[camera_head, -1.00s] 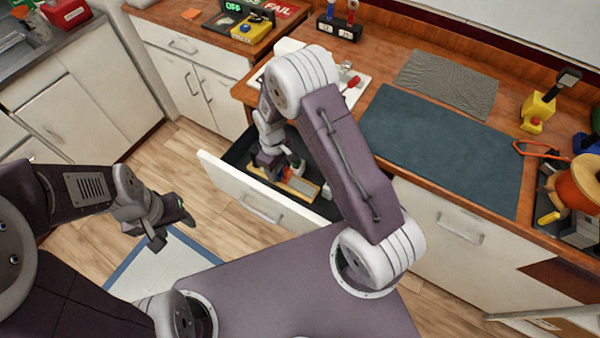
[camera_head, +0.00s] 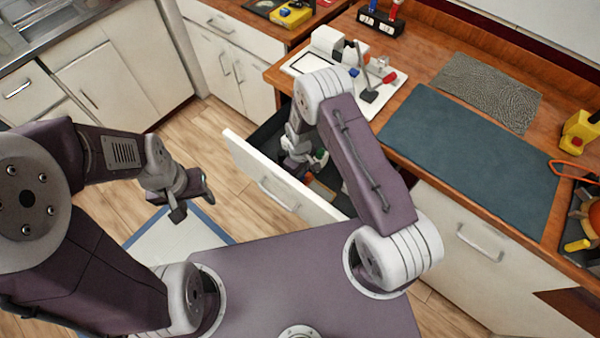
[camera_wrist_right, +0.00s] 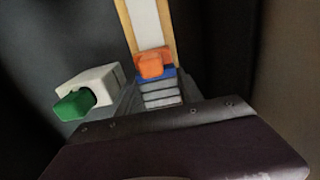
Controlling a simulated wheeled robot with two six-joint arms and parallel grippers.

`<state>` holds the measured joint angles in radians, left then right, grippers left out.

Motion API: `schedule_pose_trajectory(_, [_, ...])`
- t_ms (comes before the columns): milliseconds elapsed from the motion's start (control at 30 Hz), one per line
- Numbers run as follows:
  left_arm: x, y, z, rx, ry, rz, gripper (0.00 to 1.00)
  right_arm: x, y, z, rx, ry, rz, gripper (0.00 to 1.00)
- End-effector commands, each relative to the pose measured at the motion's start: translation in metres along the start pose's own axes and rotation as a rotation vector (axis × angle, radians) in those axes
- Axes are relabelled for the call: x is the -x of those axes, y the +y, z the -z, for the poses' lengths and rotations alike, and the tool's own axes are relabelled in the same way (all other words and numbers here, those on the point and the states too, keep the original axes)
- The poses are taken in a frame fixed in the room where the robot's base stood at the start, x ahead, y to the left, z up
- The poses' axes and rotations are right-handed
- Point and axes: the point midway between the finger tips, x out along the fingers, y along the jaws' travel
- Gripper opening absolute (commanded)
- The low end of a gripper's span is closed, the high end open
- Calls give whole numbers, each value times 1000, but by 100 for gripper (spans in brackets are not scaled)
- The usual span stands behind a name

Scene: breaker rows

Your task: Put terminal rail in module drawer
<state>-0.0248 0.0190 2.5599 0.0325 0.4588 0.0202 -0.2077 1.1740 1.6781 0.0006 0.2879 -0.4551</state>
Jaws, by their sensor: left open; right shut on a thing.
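The module drawer (camera_head: 275,184) stands open under the counter, with a white front and a dark inside. My right gripper (camera_head: 300,163) is down inside it, partly hidden by my own arm. In the right wrist view, my right gripper (camera_wrist_right: 160,98) is shut on the terminal rail (camera_wrist_right: 153,65), a row of grey, blue and orange blocks. A wood-edged pale strip (camera_wrist_right: 147,22) lies beyond the orange end. Whether the rail touches the drawer floor, I cannot tell. My left gripper (camera_head: 193,203) is open and empty over the floor, left of the drawer.
A white block with a green end (camera_wrist_right: 92,88) lies left of the rail in the drawer. The counter above holds a white tray of parts (camera_head: 345,60), a blue-grey mat (camera_head: 465,150) and a grey textured mat (camera_head: 488,88). Floor left of the drawer is open.

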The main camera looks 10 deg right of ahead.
Motion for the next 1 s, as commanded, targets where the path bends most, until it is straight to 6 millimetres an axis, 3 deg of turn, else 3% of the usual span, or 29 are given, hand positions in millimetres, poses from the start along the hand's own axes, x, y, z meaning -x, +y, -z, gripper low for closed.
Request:
schedule_pose_trajectory(233, [-4, 0, 0, 0, 0, 0, 53, -4, 0, 0, 0, 0, 0, 0])
schedule_pose_trajectory(267, [-3, 0, 0, 0, 0, 0, 53, -3, 0, 0, 0, -1, 0, 52])
schedule_pose_trajectory(300, [-3, 0, 0, 0, 0, 0, 53, -3, 0, 0, 0, -1, 0, 63])
schedule_pose_trajectory(333, [-2, 0, 0, 0, 0, 0, 53, -3, 0, 0, 0, -1, 0, 65])
schedule_pose_trajectory(733, [1, 0, 0, 0, 0, 0, 53, 6, 0, 0, 0, 0, 0, 65])
schedule_pose_trajectory(1000, [4, 0, 0, 0, 0, 0, 53, 62, 0, 1, 0, 3, -2, 65])
